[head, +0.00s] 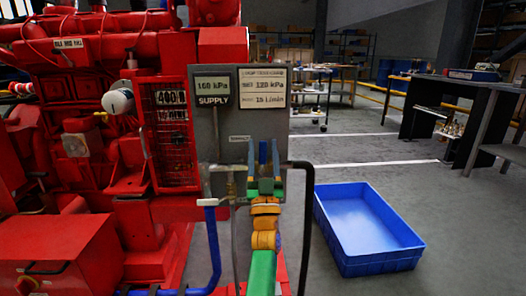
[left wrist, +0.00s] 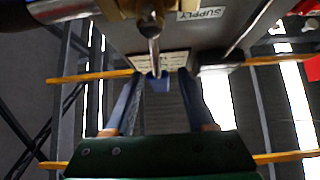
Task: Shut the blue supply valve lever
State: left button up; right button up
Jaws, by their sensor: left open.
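My left gripper (head: 264,150) is in front of the lower part of the grey panel in the head view, with its fingers pointing up. It is open. The blue supply valve lever (head: 262,152) appears as a narrow upright blue strip between the fingers. In the left wrist view, a small blue piece, likely the lever's end (left wrist: 158,84), lies between the open fingertips (left wrist: 158,76). A metal stem and a brass fitting (left wrist: 150,15) are above it. I cannot tell whether a finger touches the lever. My right gripper is out of view.
The red pumpset (head: 80,190) fills the left. A blue hose (head: 214,245) and a dark pipe (head: 308,215) flank my arm. A blue crate (head: 385,262) stands on the floor at right.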

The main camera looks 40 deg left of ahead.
pick_arm(q)
jog(key=v, duration=0.7)
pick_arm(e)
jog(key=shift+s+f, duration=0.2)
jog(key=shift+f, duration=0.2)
